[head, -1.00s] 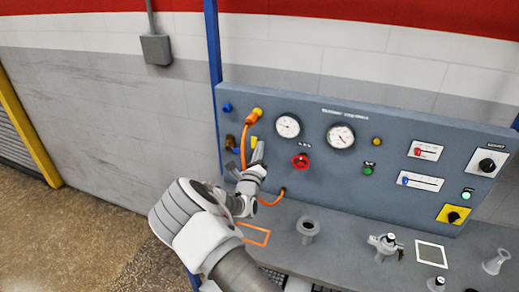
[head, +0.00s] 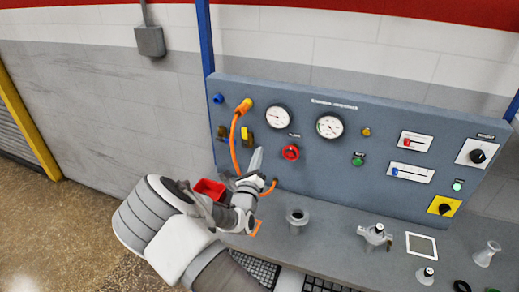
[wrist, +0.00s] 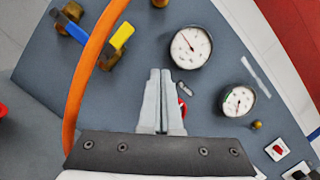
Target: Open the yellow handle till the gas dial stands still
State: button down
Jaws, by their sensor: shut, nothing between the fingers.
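The yellow handle (head: 246,134) is on the left part of the grey-blue panel, below the orange hose's upper fitting. It also shows in the wrist view (wrist: 122,36), behind and right of the orange hose. My gripper (head: 257,156) is shut and empty, in front of the panel, below and slightly right of the handle and apart from it. Its fingers (wrist: 160,75) point up at the panel in the wrist view. Two white dials show, a left one (head: 277,117) and a right one (head: 330,125). I cannot read which is the gas dial.
The orange hose (head: 235,145) loops down close to the left of my gripper. A red knob (head: 291,152) is to its right. A red bin (head: 210,189) is partly hidden by my arm. Flanged fittings (head: 297,218) stand on the bench below the panel.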

jog(key=shift+v, duration=1.1)
jog(key=shift+d+r, duration=0.1)
jog(key=shift+r, duration=0.1)
jog(key=s+d+r+m+g+h, duration=0.3)
jog(key=s+d+m+g, duration=0.2)
jog(key=d+m, duration=0.35)
jog(key=s+d+r+m+g+h, duration=0.3)
jog(key=s+d+m+g, duration=0.2)
jog(key=d+m, duration=0.35)
jog(key=s+d+r+m+g+h, duration=0.25)
jog(key=s+d+m+g, duration=0.25)
jog(key=d+m, duration=0.35)
jog(key=s+r+m+g+y+b, duration=0.1)
jog(key=s+m+g+y, duration=0.2)
jog(key=s+m+y, duration=0.6)
jog(key=s+a+r+m+t+y, duration=0.1)
jog(key=s+a+r+m+t, duration=0.1)
jog(key=s, duration=0.4)
jog(key=s+a+r+m+t+y, duration=0.1)
jog(key=s+a+r+m+y, duration=0.1)
jog(key=s+a+r+m, duration=0.2)
jog(key=shift+s+a+m+t+b, duration=0.4)
jog(key=shift+s+a+m, duration=0.35)
jog(key=shift+s+a, duration=0.25)
